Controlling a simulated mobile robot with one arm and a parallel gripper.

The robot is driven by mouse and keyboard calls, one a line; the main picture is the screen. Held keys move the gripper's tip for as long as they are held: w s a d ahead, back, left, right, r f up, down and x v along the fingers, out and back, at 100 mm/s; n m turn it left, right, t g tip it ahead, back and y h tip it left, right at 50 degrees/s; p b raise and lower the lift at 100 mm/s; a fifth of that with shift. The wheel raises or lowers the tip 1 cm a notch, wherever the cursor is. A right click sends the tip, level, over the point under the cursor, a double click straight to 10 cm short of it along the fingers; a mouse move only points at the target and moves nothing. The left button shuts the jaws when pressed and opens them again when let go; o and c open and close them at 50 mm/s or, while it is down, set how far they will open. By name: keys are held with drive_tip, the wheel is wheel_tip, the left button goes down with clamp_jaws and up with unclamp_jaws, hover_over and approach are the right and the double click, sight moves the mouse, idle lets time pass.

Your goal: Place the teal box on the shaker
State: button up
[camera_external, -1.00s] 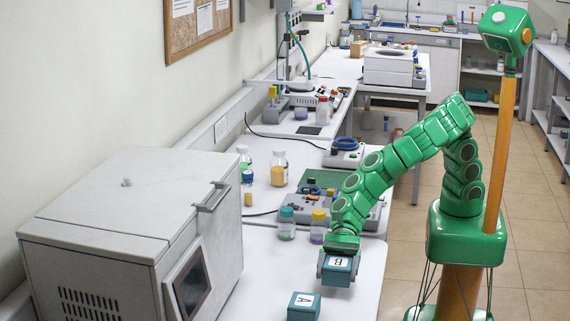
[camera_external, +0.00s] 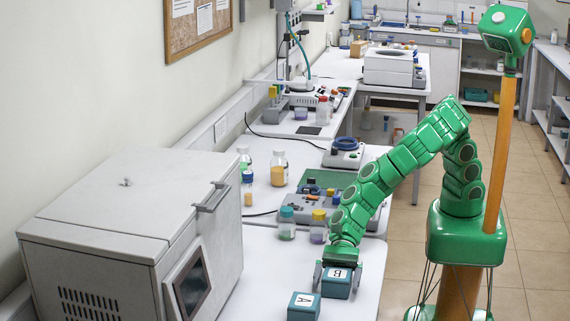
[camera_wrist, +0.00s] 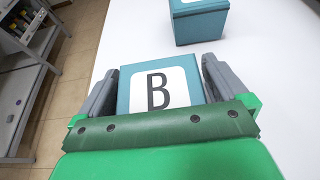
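A grey device with a green flat top (camera_external: 318,184), possibly the shaker, sits farther back, partly behind my arm.
A large grey oven-like cabinet (camera_external: 110,220) fills the left. Small bottles (camera_external: 287,223) with coloured caps stand between it and the grey device. A device with a blue ring (camera_external: 344,150) is farther back. The white tabletop (camera_external: 258,285) is bare left of the boxes.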

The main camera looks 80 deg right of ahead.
drive_tip(key=shift+r, duration=0.15)
drive_tip(key=shift+v, duration=6)
